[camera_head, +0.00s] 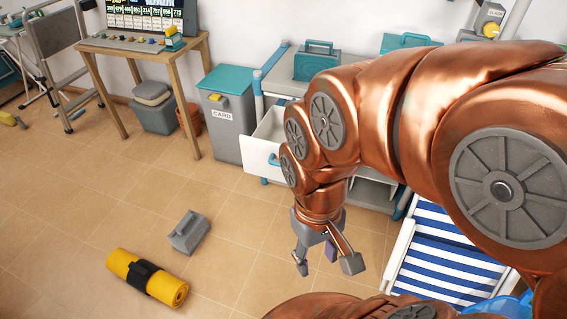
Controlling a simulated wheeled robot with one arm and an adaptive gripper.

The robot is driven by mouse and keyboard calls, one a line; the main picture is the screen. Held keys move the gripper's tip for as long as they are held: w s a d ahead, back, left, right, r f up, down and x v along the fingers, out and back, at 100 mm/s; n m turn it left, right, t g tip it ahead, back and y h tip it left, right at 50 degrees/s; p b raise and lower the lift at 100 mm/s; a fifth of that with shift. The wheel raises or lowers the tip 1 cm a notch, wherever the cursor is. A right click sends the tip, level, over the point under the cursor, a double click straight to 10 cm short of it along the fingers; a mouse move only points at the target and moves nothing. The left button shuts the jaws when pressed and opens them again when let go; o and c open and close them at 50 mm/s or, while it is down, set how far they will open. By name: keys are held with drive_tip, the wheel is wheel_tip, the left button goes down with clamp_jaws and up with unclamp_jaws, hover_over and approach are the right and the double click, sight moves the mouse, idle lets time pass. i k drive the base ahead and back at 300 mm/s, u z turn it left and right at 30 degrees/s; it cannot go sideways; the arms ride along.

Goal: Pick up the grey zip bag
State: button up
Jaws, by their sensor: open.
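A small grey box-shaped item with a handle on top (188,233) stands on the tiled floor, left of the picture's middle. It looks like the grey zip bag, but no zip can be made out at this size. My gripper (327,266) hangs at the end of the copper-coloured arm, to the right of the grey item and well apart from it. Its fingers are spread and point down. A small dark purple patch shows between the fingers; I cannot tell what it is.
A yellow roll with a black band (147,278) lies on the floor just in front of the grey item. A grey bin (221,130), an open white drawer (268,137) and a wooden table (139,47) stand behind. A blue-striped lounger (450,255) is at right. Floor between is clear.

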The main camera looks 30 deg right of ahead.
sight(190, 230)
drive_tip(key=u, duration=0.15)
drive_tip(key=i, duration=1.65)
drive_tip(key=u, duration=2.95)
